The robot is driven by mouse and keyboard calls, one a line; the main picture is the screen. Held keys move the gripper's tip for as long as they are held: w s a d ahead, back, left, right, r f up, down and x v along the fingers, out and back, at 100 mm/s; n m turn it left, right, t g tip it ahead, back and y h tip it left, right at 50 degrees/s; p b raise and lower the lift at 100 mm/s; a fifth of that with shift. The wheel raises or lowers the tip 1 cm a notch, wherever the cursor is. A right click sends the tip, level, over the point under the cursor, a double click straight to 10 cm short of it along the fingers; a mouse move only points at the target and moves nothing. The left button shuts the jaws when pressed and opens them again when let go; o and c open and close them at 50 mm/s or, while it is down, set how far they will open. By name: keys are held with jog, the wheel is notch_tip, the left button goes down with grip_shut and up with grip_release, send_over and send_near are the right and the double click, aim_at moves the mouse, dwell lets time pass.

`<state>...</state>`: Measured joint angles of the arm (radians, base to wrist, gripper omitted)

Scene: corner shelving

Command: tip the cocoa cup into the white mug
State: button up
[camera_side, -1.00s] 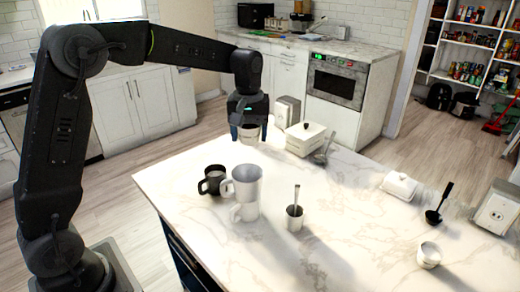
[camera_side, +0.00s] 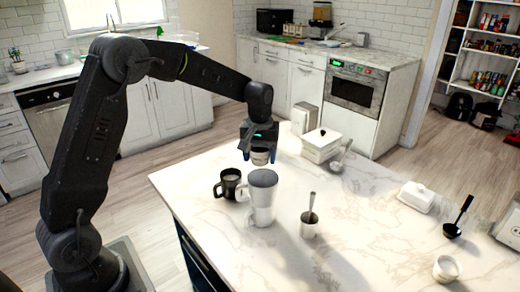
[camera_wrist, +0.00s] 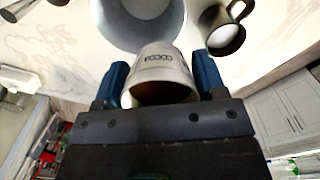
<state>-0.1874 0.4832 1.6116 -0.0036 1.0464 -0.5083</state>
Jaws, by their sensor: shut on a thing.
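The cocoa cup (camera_side: 260,158) is a small pale cup between my gripper's fingers. In the wrist view the cocoa cup (camera_wrist: 163,62) shows dark lettering and a brown inside. My gripper (camera_side: 262,150) is shut on it, with a blue finger on each side; the gripper also shows in the wrist view (camera_wrist: 160,85). The tall white mug (camera_side: 262,200), greyish with a handle at its lower left, stands upright on the counter just below and in front of the cup. In the wrist view the white mug (camera_wrist: 140,30) lies just beyond the cup. Whether they touch is unclear.
A dark mug (camera_side: 229,184) with pale contents stands close left of the white mug. A small cup with a spoon (camera_side: 309,228) stands to its right. A white lidded box (camera_side: 321,147) sits behind. A butter dish (camera_side: 415,196) and small pot (camera_side: 446,269) are farther right.

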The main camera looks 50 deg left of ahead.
jog(key=shift+f, duration=0.4)
jog(key=shift+y, duration=0.3)
jog(key=t+y, duration=0.1)
jog(key=y, duration=0.1)
jog(key=shift+w+a+r+t+y, duration=0.15)
jog(key=shift+a+r+t+y, duration=0.05)
jog(key=shift+r+t+y, duration=0.2)
jog(key=y, duration=0.1)
jog(key=t+y, duration=0.2)
jog(key=shift+r+y, duration=0.25)
jog(key=shift+y, duration=0.15)
jog(key=shift+t+y, duration=0.6)
jog(key=shift+y, duration=0.6)
jog(key=y, duration=0.1)
jog(key=t+y, duration=0.1)
jog(key=f+t+y, duration=0.1)
jog(key=y, duration=0.1)
jog(key=shift+s+d, duration=0.2)
jog(key=shift+d, duration=0.1)
jog(key=shift+s+d+t+y, duration=0.1)
jog(key=shift+d+t+y, duration=0.1)
jog(key=shift+t+y, duration=0.55)
jog(key=shift+y, duration=0.25)
